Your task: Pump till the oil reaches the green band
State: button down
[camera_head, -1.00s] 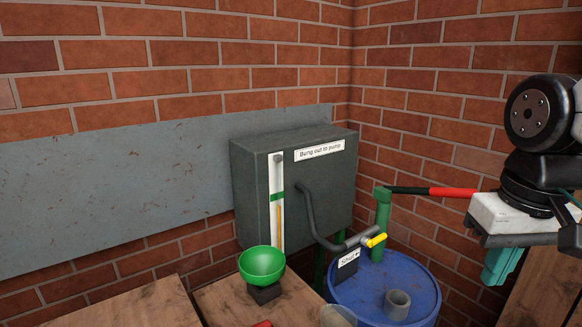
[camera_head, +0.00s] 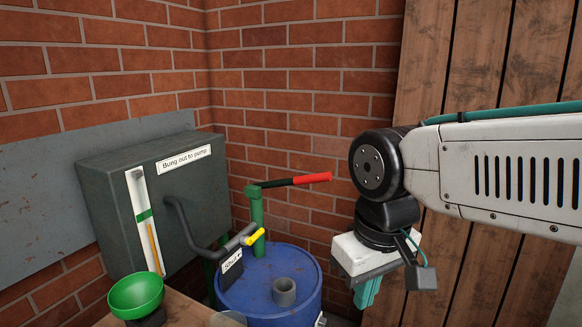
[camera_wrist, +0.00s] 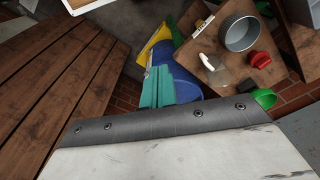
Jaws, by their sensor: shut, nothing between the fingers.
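The dark grey tank (camera_head: 190,215) carries a white gauge strip with a green band (camera_head: 144,215). The thin amber oil column (camera_head: 154,245) has its top just under the band. The green pump (camera_head: 257,215) stands on a blue drum (camera_head: 262,302), its red-gripped handle (camera_head: 312,178) pointing right and slightly up. A grey cylindrical bung (camera_head: 284,291) stands on the drum top; I cannot tell how deep it sits. A yellow lever (camera_head: 255,234) is on the hose beside a "Shut" tag (camera_head: 232,264). My gripper (camera_head: 367,293) is shut and empty, pointing down, right of and below the handle.
A green funnel bowl (camera_head: 136,294) stands on the wooden bench at lower left. The wrist view shows a round metal tin (camera_wrist: 240,32), a red object (camera_wrist: 260,60) and a clear vessel (camera_wrist: 213,64). Brick walls and a plank panel (camera_head: 440,70) stand close behind.

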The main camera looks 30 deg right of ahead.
jog(key=w+d+r+n+t, duration=0.1)
jog(key=w+d+r+n, duration=0.2)
jog(key=w, duration=1)
jog(key=w+d+r+n+t+y, duration=0.1)
jog(key=w+d+r+n+t, duration=0.1)
jog(key=w+d+r, duration=0.4)
jog(key=w+d+r+n+t+y, duration=0.1)
jog(key=w+d+r+n, duration=0.3)
jog(key=w+d, duration=0.6)
jog(key=w+r, duration=0.1)
jog(key=w, duration=1.1)
jog(key=shift+d, duration=0.4)
jog(key=shift+w, duration=0.1)
send_over(315, 176)
jog(key=a, duration=0.1)
notch_tip(315, 176, down, 9)
jog(key=shift+w+d+f, duration=0.1)
jog(key=shift+d+f, duration=0.05)
jog(key=shift+f, duration=0.4)
jog(key=shift+w+d+f, duration=0.1)
jog(key=shift+d+f, duration=0.05)
jog(key=shift+f, duration=0.35)
jog(key=shift+s+d+f, duration=0.1)
jog(key=shift+d+f, duration=0.1)
jog(key=shift+f, duration=0.5)
jog(key=shift+f, duration=0.1)
